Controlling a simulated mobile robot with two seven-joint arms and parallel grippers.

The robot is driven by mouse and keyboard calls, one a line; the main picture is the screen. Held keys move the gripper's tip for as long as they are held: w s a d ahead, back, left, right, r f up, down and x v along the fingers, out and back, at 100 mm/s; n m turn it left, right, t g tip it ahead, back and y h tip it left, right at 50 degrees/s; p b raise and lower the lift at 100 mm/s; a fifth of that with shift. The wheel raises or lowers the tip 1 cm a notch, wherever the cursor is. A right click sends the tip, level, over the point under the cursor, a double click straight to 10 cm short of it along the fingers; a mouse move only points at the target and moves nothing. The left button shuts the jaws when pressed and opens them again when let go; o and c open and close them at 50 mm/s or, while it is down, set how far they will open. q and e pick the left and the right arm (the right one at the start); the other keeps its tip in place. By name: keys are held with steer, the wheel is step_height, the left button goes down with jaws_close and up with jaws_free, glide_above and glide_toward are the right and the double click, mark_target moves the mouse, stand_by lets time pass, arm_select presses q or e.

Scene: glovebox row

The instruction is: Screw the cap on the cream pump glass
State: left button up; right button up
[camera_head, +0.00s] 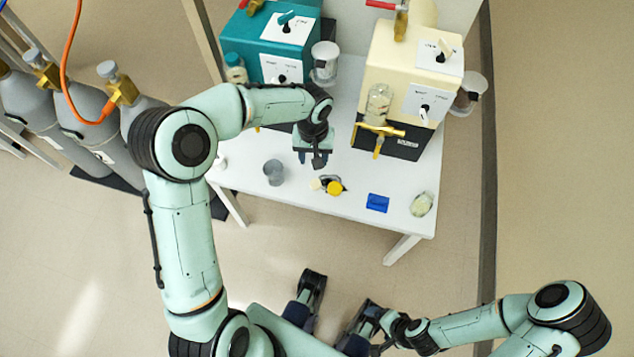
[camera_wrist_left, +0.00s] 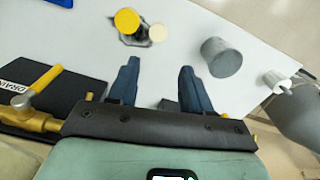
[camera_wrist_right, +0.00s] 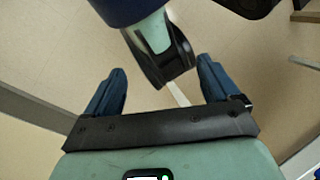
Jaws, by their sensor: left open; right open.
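The cream pump (camera_head: 400,70) stands at the back right of the white table. A clear glass (camera_head: 378,103) sits upright at its front, above a brass valve with a yellow handle; I cannot tell whether its top is open. My left gripper (camera_wrist_left: 158,66) is open and empty above the table, behind the caps. My right gripper (camera_wrist_right: 161,66) is open and empty, away from the table.
A teal pump (camera_head: 262,50) stands at the back left. A grey cup (camera_head: 273,172), a blue block (camera_head: 377,202) and a glass jar (camera_head: 422,204) are on the table (camera_head: 300,215). Grey gas cylinders (camera_head: 80,115) stand at the left. Another vessel (camera_head: 468,95) is right of the cream pump.

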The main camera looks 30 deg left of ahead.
arm_select(q)
steer(key=b, duration=0.2)
glide_above(316, 183)
steer(key=f, duration=0.8)
steer(key=shift+a+f, duration=0.1)
steer(key=shift+a, duration=0.2)
arm_select(e)
steer(key=shift+w+d+f+t, duration=0.2)
steer(key=shift+w+d+f, duration=0.15)
steer(key=shift+w+f, duration=0.25)
steer(key=shift+w+d+f+t, duration=0.2)
steer(key=shift+w+d+f, duration=0.1)
steer(key=shift+w+f, duration=0.25)
steer(key=shift+w+r, duration=0.1)
arm_select(q)
steer(key=shift+f, duration=0.4)
steer(key=f, duration=0.2)
steer(key=f+b, duration=0.1)
steer(key=f, duration=0.1)
steer(key=shift+d+f, duration=0.2)
steer(key=shift+f, duration=0.05)
arm_select(e)
steer(key=shift+w+d+f+t+h, duration=0.15)
steer(key=shift+w+d+f+t, duration=0.1)
steer(key=shift+w+f, duration=0.2)
steer(key=shift+w+d+f+t+h, duration=0.2)
steer(key=shift+w+f, duration=0.15)
steer(key=shift+w, duration=0.2)
arm_select(q)
steer(key=c, duration=0.8)
